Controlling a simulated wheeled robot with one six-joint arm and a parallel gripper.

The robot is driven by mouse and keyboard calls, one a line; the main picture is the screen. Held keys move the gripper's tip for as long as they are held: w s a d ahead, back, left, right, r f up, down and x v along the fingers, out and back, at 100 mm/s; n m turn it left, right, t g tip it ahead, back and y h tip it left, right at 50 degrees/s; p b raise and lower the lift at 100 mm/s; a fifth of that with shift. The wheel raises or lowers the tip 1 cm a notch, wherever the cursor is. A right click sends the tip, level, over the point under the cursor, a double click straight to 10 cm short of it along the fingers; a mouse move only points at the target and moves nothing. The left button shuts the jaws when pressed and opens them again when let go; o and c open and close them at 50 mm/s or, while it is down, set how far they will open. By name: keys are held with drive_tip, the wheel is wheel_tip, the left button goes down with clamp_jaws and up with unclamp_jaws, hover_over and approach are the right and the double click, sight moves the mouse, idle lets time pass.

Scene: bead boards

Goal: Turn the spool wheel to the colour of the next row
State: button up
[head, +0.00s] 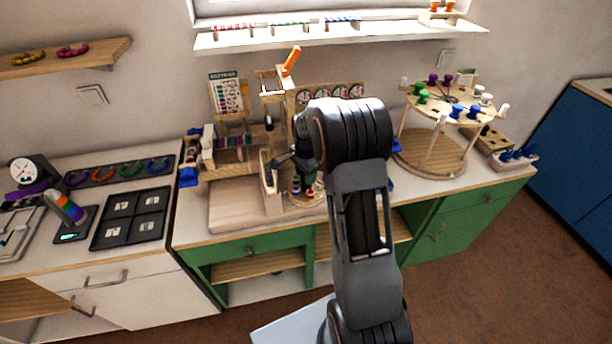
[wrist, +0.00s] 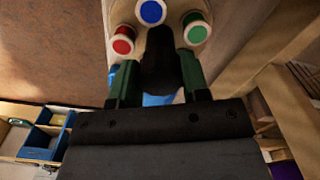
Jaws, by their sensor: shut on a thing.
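The spool wheel (wrist: 155,38) is a small wooden disc in the wrist view. A red spool (wrist: 123,40), a blue spool (wrist: 152,12) and a green spool (wrist: 197,29) stand on it. My gripper (wrist: 159,82) is shut on a dark upright knob (wrist: 160,55) at the wheel, with one finger on each side. In the head view my gripper (head: 291,163) is above the wheel (head: 305,201), and my arm hides part of it. The pattern card (head: 228,93) stands behind the loom on the left; its rows are too small to read.
A wooden loom frame (head: 272,98) with an orange handle (head: 291,61) stands close behind my gripper. A two-tier rack (head: 440,105) with coloured spools stands at right. A black tray (head: 132,217) lies at left. The wooden board (head: 235,206) left of the wheel is mostly bare.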

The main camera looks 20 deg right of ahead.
drive_tip(key=shift+m+b, duration=0.35)
drive_tip(key=shift+m, duration=1.85)
drive_tip(key=o, duration=0.9)
wheel_tip(320, 180, up, 14)
drive_tip(key=shift+f+b, duration=0.1)
drive_tip(key=shift+b, duration=0.25)
